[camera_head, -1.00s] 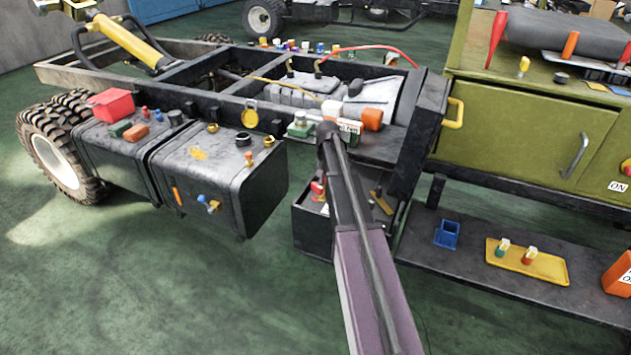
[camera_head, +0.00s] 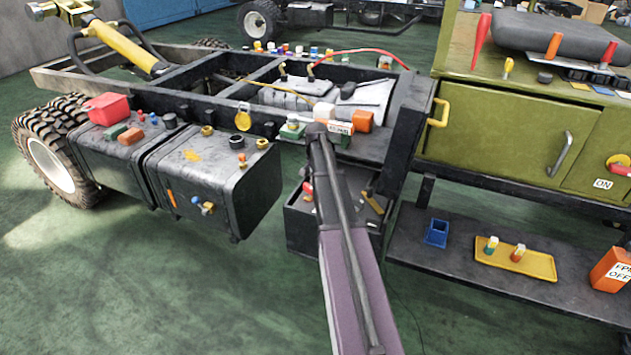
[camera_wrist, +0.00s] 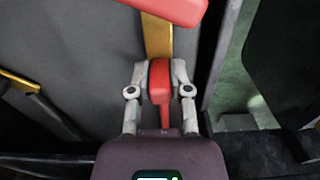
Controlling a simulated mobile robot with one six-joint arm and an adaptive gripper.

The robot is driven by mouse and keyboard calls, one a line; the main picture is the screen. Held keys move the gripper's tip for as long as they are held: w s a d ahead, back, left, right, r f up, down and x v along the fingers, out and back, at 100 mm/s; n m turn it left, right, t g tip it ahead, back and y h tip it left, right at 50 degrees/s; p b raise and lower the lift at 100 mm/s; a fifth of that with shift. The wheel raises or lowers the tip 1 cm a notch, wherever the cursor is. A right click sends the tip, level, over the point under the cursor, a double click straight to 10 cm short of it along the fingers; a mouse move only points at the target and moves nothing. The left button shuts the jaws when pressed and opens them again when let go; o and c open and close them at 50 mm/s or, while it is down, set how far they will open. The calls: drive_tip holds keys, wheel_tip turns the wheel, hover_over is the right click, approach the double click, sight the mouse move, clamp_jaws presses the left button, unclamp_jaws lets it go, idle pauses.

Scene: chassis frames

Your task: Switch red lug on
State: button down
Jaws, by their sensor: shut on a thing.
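In the wrist view, my gripper (camera_wrist: 160,85) has its two pale fingers closed on the sides of a red lug (camera_wrist: 160,82). A gold strip (camera_wrist: 157,36) lies just beyond the lug, and a wider red piece (camera_wrist: 180,8) crosses it at the top edge. In the head view, my arm runs up from the bottom to the open black box (camera_head: 300,228) below the frame's end. Its upper end hides my fingers. A small red piece (camera_head: 307,187) shows in the box beside my arm; I cannot tell if it is the held lug.
Two dark tanks (camera_head: 215,175) stand left of my arm. An olive cabinet (camera_head: 495,135) stands at the right, above a low shelf with a blue holder (camera_head: 437,233), a yellow tray (camera_head: 540,264) and an orange box (camera_head: 610,270). Green floor at the front left is clear.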

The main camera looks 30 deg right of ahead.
drive_tip(key=shift+a, duration=0.15)
drive_tip(key=c, duration=0.6)
unclamp_jaws()
drive_tip(key=shift+o, duration=0.2)
drive_tip(key=shift+r, duration=0.1)
